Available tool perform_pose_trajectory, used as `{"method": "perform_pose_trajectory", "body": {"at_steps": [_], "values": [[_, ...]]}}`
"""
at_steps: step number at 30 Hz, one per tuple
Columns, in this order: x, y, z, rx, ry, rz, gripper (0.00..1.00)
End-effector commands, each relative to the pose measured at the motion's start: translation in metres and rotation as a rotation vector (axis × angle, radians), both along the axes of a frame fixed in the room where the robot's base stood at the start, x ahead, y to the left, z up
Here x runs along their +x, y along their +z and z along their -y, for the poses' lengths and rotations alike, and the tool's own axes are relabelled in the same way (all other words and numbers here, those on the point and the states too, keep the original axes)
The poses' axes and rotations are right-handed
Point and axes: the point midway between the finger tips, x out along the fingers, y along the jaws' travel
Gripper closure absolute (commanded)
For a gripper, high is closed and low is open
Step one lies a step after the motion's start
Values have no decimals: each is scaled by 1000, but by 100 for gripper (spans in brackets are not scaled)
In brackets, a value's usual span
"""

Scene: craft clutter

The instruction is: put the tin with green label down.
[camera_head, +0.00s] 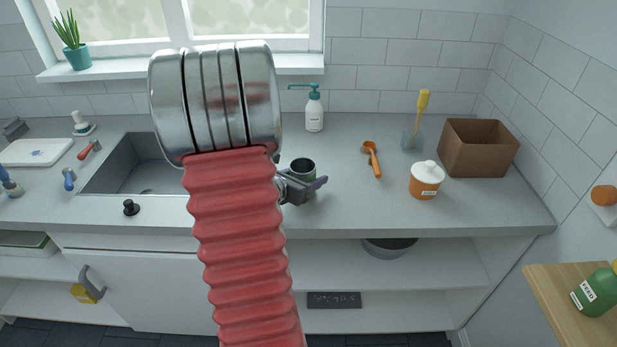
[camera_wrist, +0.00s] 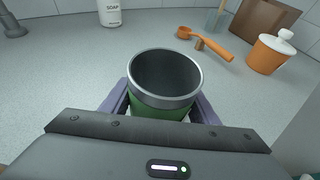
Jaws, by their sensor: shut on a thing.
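The tin with green label (camera_wrist: 162,103) is an open, empty-looking metal can with a grey rim and a green band below it in the wrist view. My gripper (camera_wrist: 163,112) is shut on it, with a purple finger on each side. In the head view the tin (camera_head: 302,168) shows as a dark round opening over the front part of the grey counter, beside my gripper (camera_head: 308,187). It looks upright. Its base is hidden, so I cannot tell whether it touches the counter.
On the counter (camera_head: 345,207) stand a soap bottle (camera_head: 314,110), an orange scoop (camera_head: 373,160), an orange lidded jar (camera_head: 425,181), a glass with a yellow brush (camera_head: 412,139) and a brown box (camera_head: 478,150). The sink (camera_head: 140,168) is left. Counter around the tin is clear.

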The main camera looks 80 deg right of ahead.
Motion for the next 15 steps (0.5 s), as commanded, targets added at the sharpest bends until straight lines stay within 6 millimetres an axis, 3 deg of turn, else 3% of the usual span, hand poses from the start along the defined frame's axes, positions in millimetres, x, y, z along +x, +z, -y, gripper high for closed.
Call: {"method": "perform_pose_trajectory", "body": {"at_steps": [13,14,15], "values": [[1,-5,0,0,1,-1,67],[1,-5,0,0,2,0,44],[1,-5,0,0,2,0,41]]}}
